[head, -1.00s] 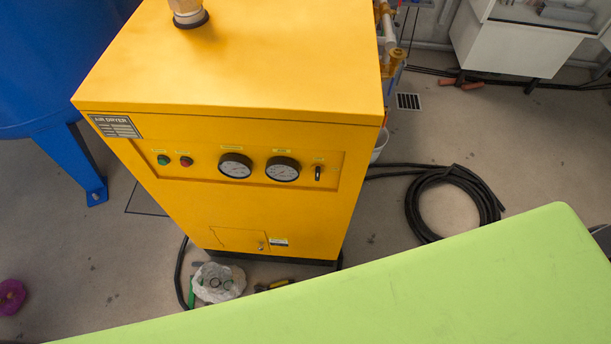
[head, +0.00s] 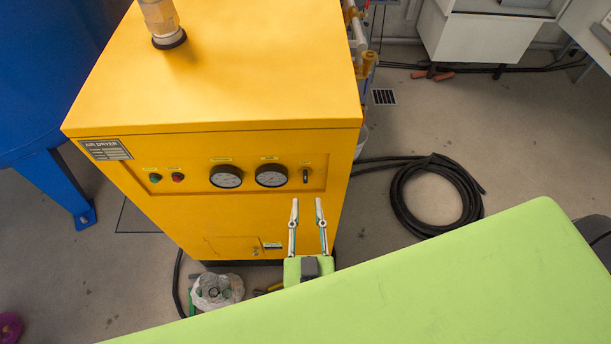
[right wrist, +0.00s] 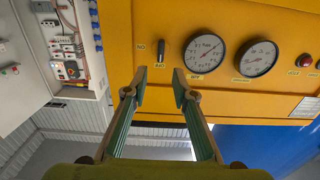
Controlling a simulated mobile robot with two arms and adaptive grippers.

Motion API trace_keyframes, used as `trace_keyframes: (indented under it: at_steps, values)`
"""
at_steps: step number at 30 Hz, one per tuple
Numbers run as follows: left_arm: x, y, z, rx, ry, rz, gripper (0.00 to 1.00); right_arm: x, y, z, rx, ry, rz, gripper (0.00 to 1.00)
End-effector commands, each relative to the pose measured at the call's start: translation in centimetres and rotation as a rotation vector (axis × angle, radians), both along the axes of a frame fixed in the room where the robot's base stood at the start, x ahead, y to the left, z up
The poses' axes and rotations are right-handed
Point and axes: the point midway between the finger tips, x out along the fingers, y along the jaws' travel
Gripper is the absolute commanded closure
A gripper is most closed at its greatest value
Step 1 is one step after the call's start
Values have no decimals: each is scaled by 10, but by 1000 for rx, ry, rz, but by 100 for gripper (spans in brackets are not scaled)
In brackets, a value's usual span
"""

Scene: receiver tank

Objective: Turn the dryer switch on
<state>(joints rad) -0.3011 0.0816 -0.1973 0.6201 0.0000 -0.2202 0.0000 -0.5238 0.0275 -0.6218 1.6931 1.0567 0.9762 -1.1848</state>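The yellow air dryer (head: 215,90) stands ahead with a front panel. Its small black dryer switch (head: 306,176) is at the panel's right end, beside two round gauges (head: 271,175). The switch handle looks roughly upright. My right gripper (head: 307,205) is open and empty, its fingertips just below the switch in the head view. In the right wrist view, the switch (right wrist: 161,50) shows beyond and roughly between the open fingertips (right wrist: 160,78); they appear apart from it. My left gripper is not in view.
A green button (head: 155,178) and a red button (head: 177,177) sit at the panel's left. A blue tank (head: 45,80) stands left. A coiled black hose (head: 470,205) lies on the floor at right. A clear bag (head: 216,290) lies at the dryer's foot.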

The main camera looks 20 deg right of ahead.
Motion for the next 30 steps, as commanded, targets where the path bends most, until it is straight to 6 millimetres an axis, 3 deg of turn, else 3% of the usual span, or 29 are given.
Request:
trace_keyframes:
  at_steps: [6,12,25,28,30]
  values:
    - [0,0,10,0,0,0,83,46,-12,2,-3,-2,2,75]
    - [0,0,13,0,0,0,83,71,-20,1,-2,-2,2,75]
    - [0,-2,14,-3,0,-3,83,80,-23,0,-1,0,2,75]
    - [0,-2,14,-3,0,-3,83,80,-23,0,0,0,2,100]
    - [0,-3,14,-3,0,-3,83,80,-23,0,0,0,2,100]
